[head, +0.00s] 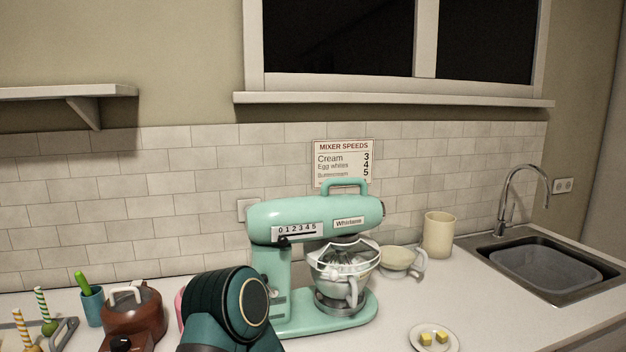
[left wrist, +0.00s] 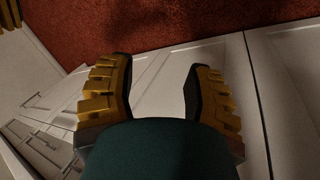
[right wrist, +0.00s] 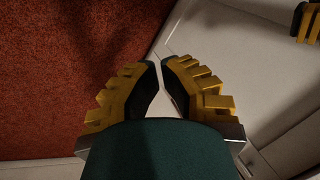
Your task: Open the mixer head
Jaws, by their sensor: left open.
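The mint-green stand mixer shows in the head view, with its head (head: 270,211) level and lowered over the bowl. A loop handle (head: 345,182) sits on top of the head. A speed scale and lever (head: 298,232) are on its side. The whisk (head: 349,256) reaches into the metal bowl (head: 335,279) under a clear guard. The green base (head: 290,325) stands on the counter. My left gripper (left wrist: 158,75) is open and empty in the left wrist view, facing cabinet fronts and red floor. My right gripper (right wrist: 161,68) has its fingertips close together with a narrow gap, nothing visible between them.
My teal arm link rises before the mixer's left side. A brown kettle (head: 133,310) and blue cup (head: 92,307) are left. Counter right of the base is mostly clear.

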